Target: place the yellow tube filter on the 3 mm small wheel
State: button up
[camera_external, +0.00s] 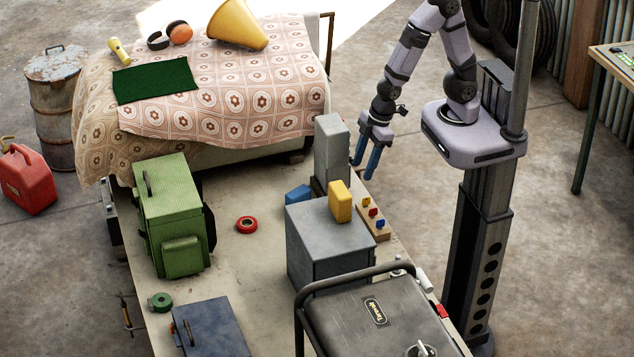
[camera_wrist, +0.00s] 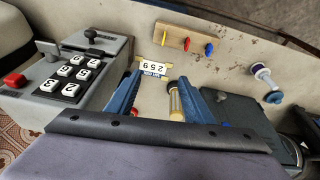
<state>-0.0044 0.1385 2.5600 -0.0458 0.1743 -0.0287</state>
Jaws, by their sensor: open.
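My gripper (camera_external: 366,160) hangs pointing down beside the tall grey box, with its two blue fingers apart. In the wrist view the fingers (camera_wrist: 160,77) are spread and empty. A small clear tube with a yellowish end (camera_wrist: 175,102), which looks like the yellow tube filter, lies below the gripper, close to the right finger and partly hidden. I cannot tell for sure which thing is the 3 mm small wheel. A white, purple-centred round piece joined to a blue disc (camera_wrist: 262,72) lies at the right.
A wooden strip (camera_wrist: 176,35) carries yellow, red and blue pieces; it also shows in the external view (camera_external: 376,229). A number plate (camera_wrist: 154,68) lies nearby. A grey keypad box (camera_wrist: 72,70) stands left. A grey cabinet (camera_external: 312,255) bears a yellow block (camera_external: 340,202).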

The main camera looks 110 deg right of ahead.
jog(key=s+r+g, duration=0.3)
jog(key=s+r, duration=0.2)
jog(key=s, duration=0.3)
jog(key=shift+s+r+m, duration=0.2)
jog(key=shift+r+m, duration=0.05)
jog(key=shift+m, duration=0.15)
notch_tip(320, 180, down, 2)
jog(key=shift+f+b, duration=0.15)
jog(key=shift+b, duration=1)
